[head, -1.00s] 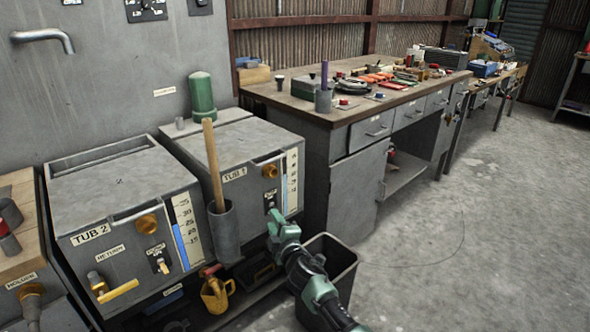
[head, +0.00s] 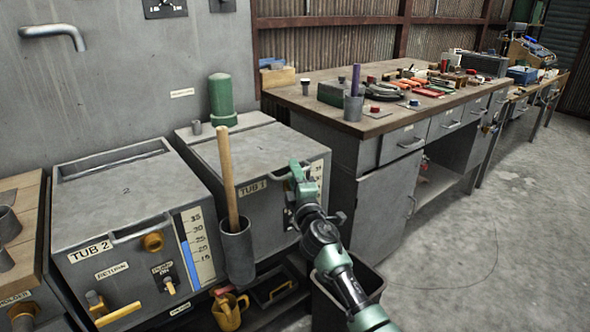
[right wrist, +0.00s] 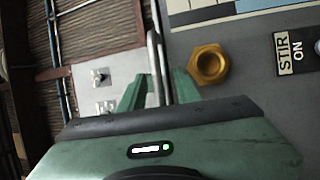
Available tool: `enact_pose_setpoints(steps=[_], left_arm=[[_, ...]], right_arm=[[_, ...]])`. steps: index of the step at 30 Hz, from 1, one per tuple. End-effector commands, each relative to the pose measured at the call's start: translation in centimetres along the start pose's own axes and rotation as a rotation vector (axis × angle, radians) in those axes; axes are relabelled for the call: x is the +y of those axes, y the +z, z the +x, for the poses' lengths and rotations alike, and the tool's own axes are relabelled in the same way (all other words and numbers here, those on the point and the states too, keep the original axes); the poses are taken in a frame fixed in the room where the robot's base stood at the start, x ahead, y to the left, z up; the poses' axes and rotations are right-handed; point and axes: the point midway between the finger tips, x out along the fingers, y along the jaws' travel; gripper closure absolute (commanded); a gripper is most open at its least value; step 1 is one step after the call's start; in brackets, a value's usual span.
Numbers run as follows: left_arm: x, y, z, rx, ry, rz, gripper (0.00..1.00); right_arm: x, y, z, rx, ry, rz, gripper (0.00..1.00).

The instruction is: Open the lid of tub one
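Tub one (head: 222,205) is the grey box at centre, labelled TUB 1. Its flat grey lid (head: 250,148) lies shut on top. My right gripper (head: 299,172) is at the upper front edge of tub one, over the area right of its label. In the right wrist view my right gripper (right wrist: 160,82) has its two green fingers apart. A thin grey lip or handle (right wrist: 153,48) runs between them; whether they touch it is unclear. The brass knob (right wrist: 208,64) and STIR ON label (right wrist: 290,55) are right of the fingers. My left gripper is out of view.
Tub two (head: 130,222) stands at the left, shut. A wooden-handled tool (head: 228,175) rises from a grey holder (head: 237,250) between the tubs. A green cylinder (head: 221,100) stands behind. A workbench (head: 385,118) is at the right. A dark bin (head: 368,280) stands below my right arm.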

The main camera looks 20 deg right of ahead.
Motion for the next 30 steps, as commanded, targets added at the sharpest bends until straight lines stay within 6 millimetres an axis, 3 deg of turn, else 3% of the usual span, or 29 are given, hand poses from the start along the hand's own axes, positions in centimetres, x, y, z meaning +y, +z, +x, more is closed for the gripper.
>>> enact_pose_setpoints(steps=[5, 9, 30], left_arm=[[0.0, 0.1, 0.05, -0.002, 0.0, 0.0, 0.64], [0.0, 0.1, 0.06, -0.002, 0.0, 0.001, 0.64], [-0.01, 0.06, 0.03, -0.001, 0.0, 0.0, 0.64]], right_arm=[[-0.04, -0.01, 0.0, 0.0, 0.0, 0.0, 0.68], [-0.04, 0.0, -0.01, 0.0, 0.0, 0.0, 1.0], [-0.03, 0.07, 0.0, -0.001, 0.0, 0.0, 1.0]])
